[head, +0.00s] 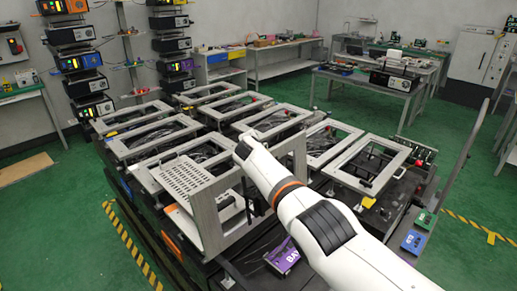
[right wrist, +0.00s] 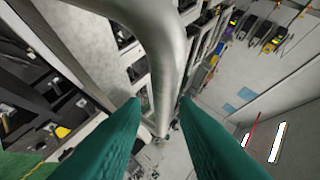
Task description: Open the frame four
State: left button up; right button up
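Several grey rectangular frames lie in rows on the dark station, including one at the left (head: 150,137) and one at the right (head: 368,165). A grey structure with a perforated plate (head: 185,180) and an upright side (head: 207,222) stands at the near middle. I cannot tell which is frame four. My right arm reaches over this structure; its gripper is hidden in the head view. In the right wrist view the right gripper's green fingers (right wrist: 160,100) are apart, with a curved grey bar (right wrist: 165,50) running between them. Contact is not clear. My left gripper is out of view.
A purple sign (head: 285,256) lies at the front of the station. Racks of devices (head: 78,60) stand at the back left, workbenches (head: 375,80) at the back right. Green floor (head: 35,215) is free at the left.

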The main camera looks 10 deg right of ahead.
jog(key=shift+s+f, duration=0.15)
jog(key=shift+s+a+r+p, duration=0.1)
jog(key=shift+s+r+p, duration=0.15)
jog(key=shift+p, duration=0.35)
jog(key=shift+s+a+r+p, duration=0.1)
jog(key=shift+s+r+p, duration=0.3)
jog(key=shift+s, duration=0.15)
jog(key=b+v, duration=0.2)
jog(key=v, duration=0.7)
jog(key=shift+s+a+r, duration=0.2)
jog(key=shift+s+r, duration=0.05)
jog(key=shift+s, duration=0.05)
